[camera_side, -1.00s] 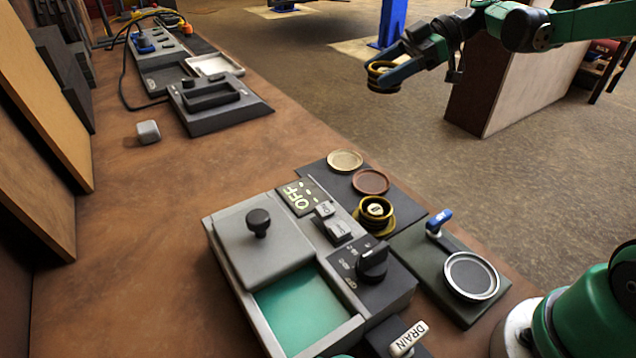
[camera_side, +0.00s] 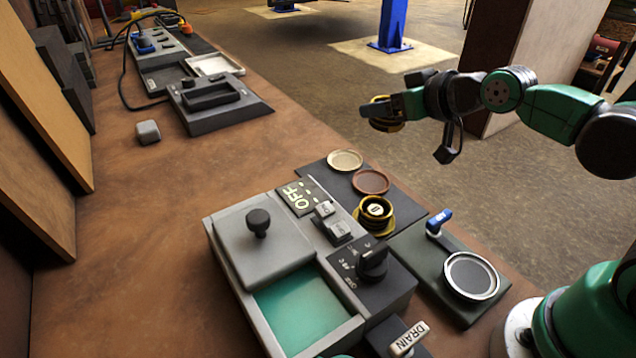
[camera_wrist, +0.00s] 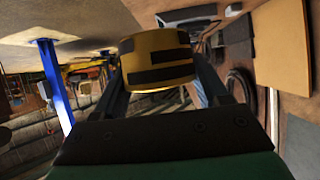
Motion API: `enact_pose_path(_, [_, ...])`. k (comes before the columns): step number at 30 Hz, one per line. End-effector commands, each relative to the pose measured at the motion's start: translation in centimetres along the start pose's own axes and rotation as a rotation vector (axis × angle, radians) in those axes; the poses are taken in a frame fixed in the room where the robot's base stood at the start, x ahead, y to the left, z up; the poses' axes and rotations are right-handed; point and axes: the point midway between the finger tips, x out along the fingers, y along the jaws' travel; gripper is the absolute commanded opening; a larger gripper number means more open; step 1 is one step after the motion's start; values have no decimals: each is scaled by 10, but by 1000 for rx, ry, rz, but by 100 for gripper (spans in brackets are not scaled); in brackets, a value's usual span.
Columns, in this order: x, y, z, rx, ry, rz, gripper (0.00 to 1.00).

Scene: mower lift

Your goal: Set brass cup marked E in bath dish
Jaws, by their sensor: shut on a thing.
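My gripper (camera_side: 376,112) is shut on a brass cup (camera_wrist: 156,60) with black bands, held in the air beyond the bench's right edge. The held cup also shows in the side view (camera_side: 386,124); no letter on it is readable. Another brass cup (camera_side: 376,208) stands in a yellow saucer on the dark mat; its mark is too small to read surely. A grey box has an open bath of teal liquid (camera_side: 302,308). A round silver-rimmed dish (camera_side: 471,276) sits on a dark green plate. I cannot tell which is the bath dish.
A cream dish (camera_side: 345,160) and a brown dish (camera_side: 371,181) lie on the mat. A knobbed lid (camera_side: 262,246) covers part of the box. A blue-handled valve (camera_side: 438,222) and DRAIN lever (camera_side: 408,339) stand nearby. The bench's left middle is mostly clear.

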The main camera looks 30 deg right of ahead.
Motion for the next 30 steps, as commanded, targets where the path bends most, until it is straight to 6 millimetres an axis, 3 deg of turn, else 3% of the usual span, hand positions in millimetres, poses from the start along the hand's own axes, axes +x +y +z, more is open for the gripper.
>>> enact_pose_path(19, [-1, 0, 0, 5, -3, 7, 5])
enact_pose_path(30, [22, 14, 1, -73, -2, -149, 5])
